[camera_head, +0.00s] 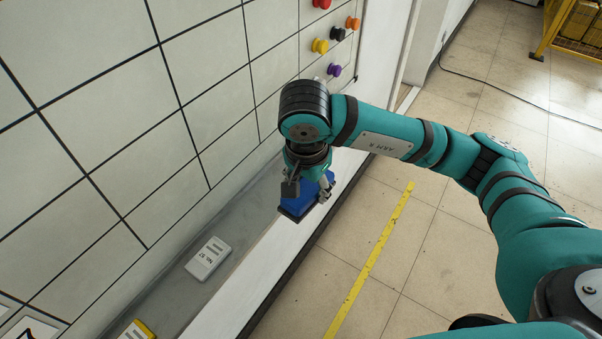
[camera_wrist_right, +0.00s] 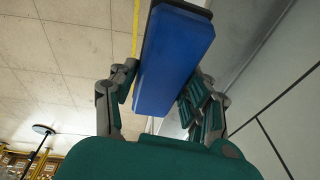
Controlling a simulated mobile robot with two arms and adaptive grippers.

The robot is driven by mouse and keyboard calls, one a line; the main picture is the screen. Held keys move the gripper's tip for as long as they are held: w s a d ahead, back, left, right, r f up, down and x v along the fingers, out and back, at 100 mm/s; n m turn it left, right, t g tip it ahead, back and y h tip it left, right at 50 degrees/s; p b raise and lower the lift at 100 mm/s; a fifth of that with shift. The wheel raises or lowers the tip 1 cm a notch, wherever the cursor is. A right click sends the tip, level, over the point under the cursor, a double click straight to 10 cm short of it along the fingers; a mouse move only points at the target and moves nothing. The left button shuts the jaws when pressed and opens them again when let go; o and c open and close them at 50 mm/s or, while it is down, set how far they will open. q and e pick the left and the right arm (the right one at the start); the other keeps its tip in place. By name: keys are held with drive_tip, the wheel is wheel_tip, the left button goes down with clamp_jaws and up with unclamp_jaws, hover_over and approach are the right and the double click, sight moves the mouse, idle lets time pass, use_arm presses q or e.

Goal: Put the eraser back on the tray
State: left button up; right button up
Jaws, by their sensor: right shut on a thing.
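A blue eraser (camera_head: 299,205) with a dark face is in my right gripper (camera_head: 308,190), at the tray's outer edge in the head view. In the right wrist view the eraser (camera_wrist_right: 176,60) sits between the two fingers of the right gripper (camera_wrist_right: 163,95), which is shut on it. The tray (camera_head: 187,286) is the long grey ledge along the foot of the white gridded board. I cannot tell whether the eraser touches the tray. My left gripper is out of view.
A white labelled block (camera_head: 208,257) lies on the tray, with a yellow-and-white one (camera_head: 137,331) nearer. Coloured round knobs (camera_head: 320,46) sit on the gridded board (camera_head: 130,130). Tray space between the eraser and the white block is clear. Yellow tape (camera_head: 372,259) marks the floor.

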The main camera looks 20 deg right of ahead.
drive_tip(key=shift+s+a+f+n, duration=0.3)
drive_tip(key=shift+s+f, duration=0.15)
drive_tip(key=shift+s, duration=0.1)
drive_tip(key=w+p, duration=0.1)
drive_tip(key=w, duration=0.4)
drive_tip(key=w+d+f+p, duration=0.1)
drive_tip(key=w+p, duration=0.1)
drive_tip(key=w, duration=0.3)
drive_tip(key=w+d+p, duration=0.1)
drive_tip(key=w, duration=0.4)
drive_tip(key=shift+d+f+p, duration=0.2)
drive_tip(key=shift+p, duration=0.2)
drive_tip(key=shift+w+f+p, duration=0.2)
drive_tip(key=shift+p, duration=0.1)
drive_tip(key=shift+s+p+x, duration=0.2)
drive_tip(key=shift+p+x, duration=0.4)
drive_tip(key=shift+x, duration=0.55)
drive_tip(key=shift+a+f, duration=0.1)
drive_tip(key=shift+f, duration=0.45)
